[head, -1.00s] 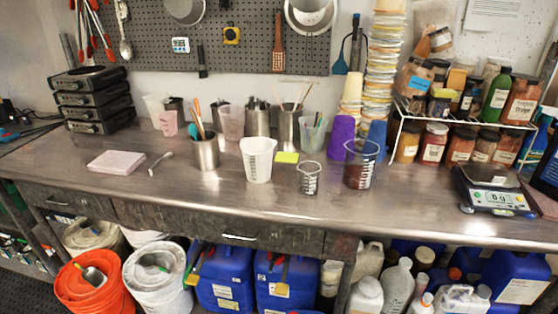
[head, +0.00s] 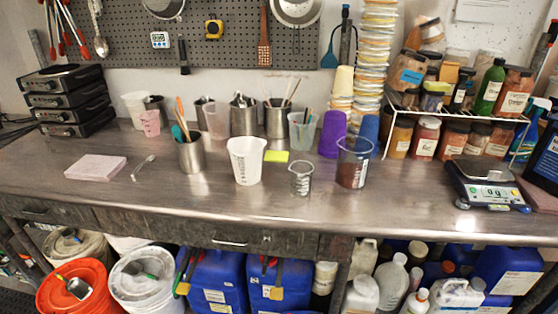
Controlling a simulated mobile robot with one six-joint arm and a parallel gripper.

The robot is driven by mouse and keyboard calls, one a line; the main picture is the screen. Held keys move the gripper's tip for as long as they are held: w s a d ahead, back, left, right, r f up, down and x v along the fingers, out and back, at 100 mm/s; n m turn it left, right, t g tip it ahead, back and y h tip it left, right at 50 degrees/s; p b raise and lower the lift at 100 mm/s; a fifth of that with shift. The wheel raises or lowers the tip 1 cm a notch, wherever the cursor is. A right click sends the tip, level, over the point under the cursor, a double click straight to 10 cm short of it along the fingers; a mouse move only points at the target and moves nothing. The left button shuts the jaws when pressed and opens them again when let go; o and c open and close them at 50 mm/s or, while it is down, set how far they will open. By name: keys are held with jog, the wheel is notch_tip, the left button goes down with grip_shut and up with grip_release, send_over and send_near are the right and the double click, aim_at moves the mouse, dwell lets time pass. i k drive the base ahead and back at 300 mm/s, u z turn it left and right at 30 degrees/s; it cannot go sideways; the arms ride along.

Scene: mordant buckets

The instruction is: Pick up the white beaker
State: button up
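A white beaker (head: 247,161) stands upright near the middle of the metal worktop (head: 330,215), with faint markings on its side. A yellow-green pad (head: 276,156) lies just behind and right of the white beaker. My gripper does not show in the head view.
Steel canisters (head: 243,119) and a purple cup (head: 332,135) stand behind. A pink block (head: 96,167) and a spoon (head: 143,167) lie at left. A scale (head: 487,187) sits at right. Buckets (head: 148,280) and blue jugs (head: 218,282) fill the space below. The worktop's front strip is clear.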

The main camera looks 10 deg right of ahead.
aim_at(246, 152)
jog(key=z, duration=0.35)
jog(key=k, duration=1.4)
jog(key=u, duration=0.75)
jog(key=i, duration=1.45)
jog(key=z, duration=0.45)
